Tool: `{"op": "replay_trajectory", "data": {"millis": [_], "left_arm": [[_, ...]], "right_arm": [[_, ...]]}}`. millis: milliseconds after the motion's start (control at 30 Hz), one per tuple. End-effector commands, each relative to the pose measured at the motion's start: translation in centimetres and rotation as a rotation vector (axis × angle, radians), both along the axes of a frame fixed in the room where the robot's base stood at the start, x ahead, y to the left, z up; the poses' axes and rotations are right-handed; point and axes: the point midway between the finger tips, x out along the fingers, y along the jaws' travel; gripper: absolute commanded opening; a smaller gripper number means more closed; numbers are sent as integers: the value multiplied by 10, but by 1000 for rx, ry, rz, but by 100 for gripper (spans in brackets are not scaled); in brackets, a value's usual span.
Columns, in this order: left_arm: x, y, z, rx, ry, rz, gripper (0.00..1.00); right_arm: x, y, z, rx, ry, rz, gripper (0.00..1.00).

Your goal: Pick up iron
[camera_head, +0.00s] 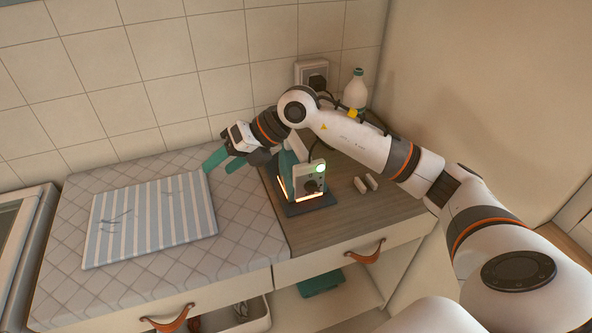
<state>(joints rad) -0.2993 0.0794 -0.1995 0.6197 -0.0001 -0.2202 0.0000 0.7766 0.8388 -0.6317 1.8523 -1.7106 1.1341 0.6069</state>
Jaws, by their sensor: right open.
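What looks like the iron (308,182) is a pale and teal device with a green light, standing upright on a dark base (312,207) with glowing orange edges. It is on the wooden part of the counter, and my right arm partly hides its top and back. My right gripper (223,163) is to the left of the iron, above the back of the quilted mat. Its two teal fingers are apart and point left and down, with nothing seen between them. My left gripper is not in view.
A blue-striped cloth or pad (150,220) lies on the quilted mat (245,245). A white bottle (355,92) and a wall socket (313,72) are behind my arm. Two small pale pieces (366,183) lie right of the iron. Drawers with leather pulls (365,256) are below.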

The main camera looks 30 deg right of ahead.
Motion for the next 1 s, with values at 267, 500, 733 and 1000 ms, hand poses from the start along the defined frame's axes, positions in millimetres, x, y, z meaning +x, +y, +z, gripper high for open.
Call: {"op": "replay_trajectory", "data": {"millis": [267, 500, 733, 1000], "left_arm": [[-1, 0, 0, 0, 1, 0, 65], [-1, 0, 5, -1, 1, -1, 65], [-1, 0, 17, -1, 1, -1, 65], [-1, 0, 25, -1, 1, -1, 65]], "right_arm": [[17, -168, 23, -585, 133, -335, 51], [15, -205, 24, -690, 183, -434, 51], [30, -207, -12, -688, 183, -430, 51], [39, -208, -33, -686, 181, -429, 51]]}}
